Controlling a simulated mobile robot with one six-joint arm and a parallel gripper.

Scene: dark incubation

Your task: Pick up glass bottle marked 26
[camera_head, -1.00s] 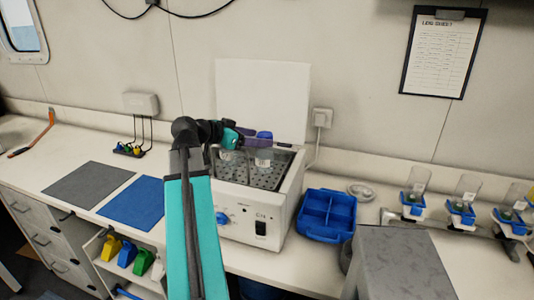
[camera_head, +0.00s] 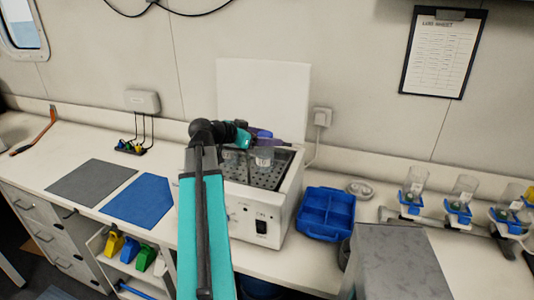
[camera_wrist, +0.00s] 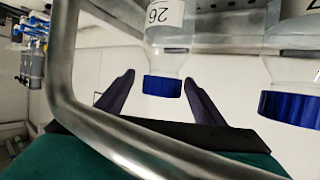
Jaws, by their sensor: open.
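The glass bottle marked 26 (camera_wrist: 165,35) is clear, with a white label and a blue cap (camera_wrist: 162,86). It appears upside down in the wrist view. My gripper (camera_wrist: 160,78) is open, with one dark finger on each side of the cap; I cannot tell whether either touches it. In the head view my gripper (camera_head: 278,141) is over the open white bath (camera_head: 272,225), in front of a blue-capped bottle (camera_head: 264,158) whose number is unreadable. A second blue-capped bottle (camera_wrist: 290,107) is at the right of the wrist view, its label cut off.
A curved metal bar (camera_wrist: 62,70) crosses close to the wrist camera. The bath's raised lid (camera_head: 262,95) stands behind. A blue divided tray (camera_head: 327,213) and a grey box (camera_head: 395,262) are at right. Blue (camera_head: 138,202) and grey (camera_head: 90,183) mats lie on the left bench.

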